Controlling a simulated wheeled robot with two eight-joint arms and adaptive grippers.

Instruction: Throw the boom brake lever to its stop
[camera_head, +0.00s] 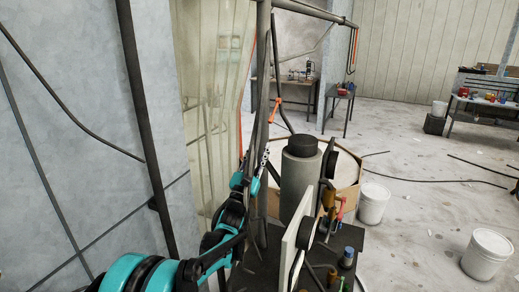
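A short orange lever (275,110) sticks out from the upright grey boom post (262,75), a little above the middle of the picture. I take it for the boom brake lever. My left arm, teal and black, comes in from the lower left. My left gripper (263,163) is beside the post, below the orange lever and apart from it. Its fingers are small and dark against the post, so I cannot tell whether they are open or shut. My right gripper is not in view.
A grey cylinder with a black top (300,175) stands right of the post. A cluttered dark bench top (345,240) with a white panel (295,240) is in front. White buckets (372,203) (487,253) and hoses lie on the floor at right. A grey wall (80,130) fills the left.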

